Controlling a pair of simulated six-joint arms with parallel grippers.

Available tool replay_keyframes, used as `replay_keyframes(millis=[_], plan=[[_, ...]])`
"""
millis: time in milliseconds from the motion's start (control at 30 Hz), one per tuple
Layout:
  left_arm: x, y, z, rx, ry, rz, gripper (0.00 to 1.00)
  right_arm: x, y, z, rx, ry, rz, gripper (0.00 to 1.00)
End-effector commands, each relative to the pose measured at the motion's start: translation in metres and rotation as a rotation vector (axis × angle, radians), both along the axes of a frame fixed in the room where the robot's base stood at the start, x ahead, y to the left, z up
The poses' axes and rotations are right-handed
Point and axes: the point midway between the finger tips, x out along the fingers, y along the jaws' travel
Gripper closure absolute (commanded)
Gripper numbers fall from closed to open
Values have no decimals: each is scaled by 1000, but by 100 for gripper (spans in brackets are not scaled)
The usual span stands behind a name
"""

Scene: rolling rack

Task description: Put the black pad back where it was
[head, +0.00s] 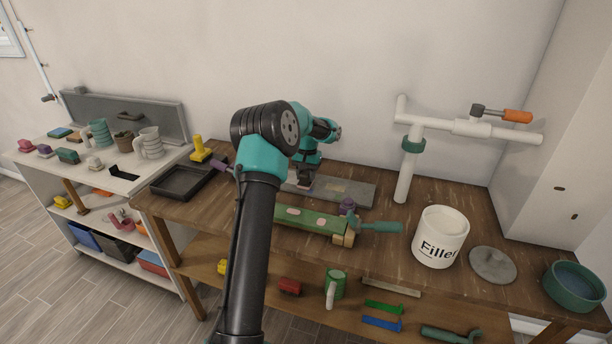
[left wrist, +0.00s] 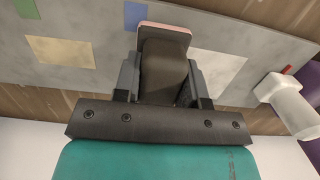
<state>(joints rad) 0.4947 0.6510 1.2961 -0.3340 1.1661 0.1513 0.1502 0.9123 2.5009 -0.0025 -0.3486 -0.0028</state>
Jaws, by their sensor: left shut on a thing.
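The black pad (left wrist: 163,68) is between the two fingers of my left gripper (left wrist: 163,85), which is shut on it. A pinkish layer shows along the pad's far edge in the left wrist view. In the head view my left gripper (head: 304,180) is over the left part of a grey board (head: 355,192) on the wooden bench. The left wrist view shows the board (left wrist: 85,25) with several coloured patches beneath the pad. I cannot tell whether the pad touches the board. My right gripper is not in view.
A green block (head: 310,220) lies in front of the board, with a teal-handled tool (head: 375,226) at its right. A black tray (head: 182,181) is at left. A white filler tub (head: 440,237) and white pipe stand (head: 406,165) are at right.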

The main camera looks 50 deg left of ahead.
Motion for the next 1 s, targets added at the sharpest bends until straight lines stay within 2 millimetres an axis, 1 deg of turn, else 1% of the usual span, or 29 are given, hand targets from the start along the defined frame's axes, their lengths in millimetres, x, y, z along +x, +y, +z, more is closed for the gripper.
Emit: replay_keyframes(millis=[67, 100, 333, 600, 733, 867, 1000], plan=[[0, 0, -2, 0, 1, 0, 81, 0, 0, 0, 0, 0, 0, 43], [0, 0, -2, 0, 1, 0, 59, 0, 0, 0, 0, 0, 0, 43], [0, 0, -2, 0, 1, 0, 37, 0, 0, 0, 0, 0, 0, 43], [0, 0, -1, 0, 1, 0, 36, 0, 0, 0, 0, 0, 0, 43], [0, 0, 4, 0, 0, 0, 36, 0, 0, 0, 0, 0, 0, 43], [2, 1, 18, 1, -2, 1, 36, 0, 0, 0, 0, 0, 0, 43], [5, 3, 41, 1, -2, 1, 36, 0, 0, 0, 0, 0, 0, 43]])
